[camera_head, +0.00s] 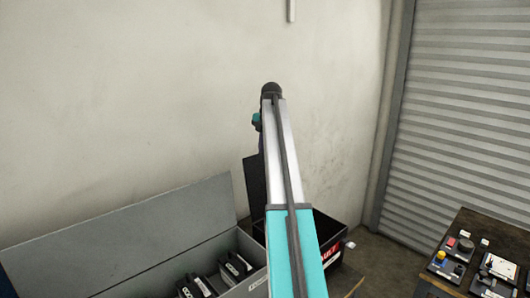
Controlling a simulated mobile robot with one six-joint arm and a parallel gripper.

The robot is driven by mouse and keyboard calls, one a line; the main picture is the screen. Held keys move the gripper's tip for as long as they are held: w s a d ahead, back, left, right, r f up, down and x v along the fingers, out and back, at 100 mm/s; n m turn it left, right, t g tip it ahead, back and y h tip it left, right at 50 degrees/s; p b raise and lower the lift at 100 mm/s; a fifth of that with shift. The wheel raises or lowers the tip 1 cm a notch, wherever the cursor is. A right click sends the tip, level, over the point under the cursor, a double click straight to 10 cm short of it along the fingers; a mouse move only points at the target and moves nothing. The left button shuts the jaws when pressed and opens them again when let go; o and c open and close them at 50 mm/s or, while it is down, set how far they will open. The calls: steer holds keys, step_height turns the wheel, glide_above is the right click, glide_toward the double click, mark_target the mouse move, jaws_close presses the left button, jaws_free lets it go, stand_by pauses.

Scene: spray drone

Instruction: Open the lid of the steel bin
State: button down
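The grey steel bin (246,287) is at the bottom left, partly cut off by the frame's lower edge. Its long grey lid (130,240) stands raised, tilted back toward the wall, and the bin's inside is visible. Black items (232,266) with pale markings lie in it. My arm rises through the middle of the view and hides the bin's right side. The far end of the arm is a dark joint in front of the wall. My gripper cannot be made out; the arm hides what lies beyond that joint.
A black box (330,229) with a red label stands right of the steel bin, partly behind my arm. A dark upright panel (254,185) rises at its back. A table (480,225) with small devices is at the lower right, near a shutter (465,120).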

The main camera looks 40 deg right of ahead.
steer(key=shift+w+a+f, duration=0.15)
steer(key=shift+w, duration=0.2)
steer(key=shift+w+a+f, duration=0.15)
steer(key=shift+w, duration=0.2)
steer(key=c, duration=2.2)
jaws_free()
steer(key=o, duration=0.4)
steer(key=shift+w+d+f, duration=0.1)
steer(key=shift+w+f, duration=0.1)
steer(key=shift+w, duration=0.1)
steer(key=shift+c, duration=0.2)
steer(key=shift+d+r, duration=0.1)
steer(key=shift+d+r, duration=0.1)
steer(key=shift+r, duration=0.2)
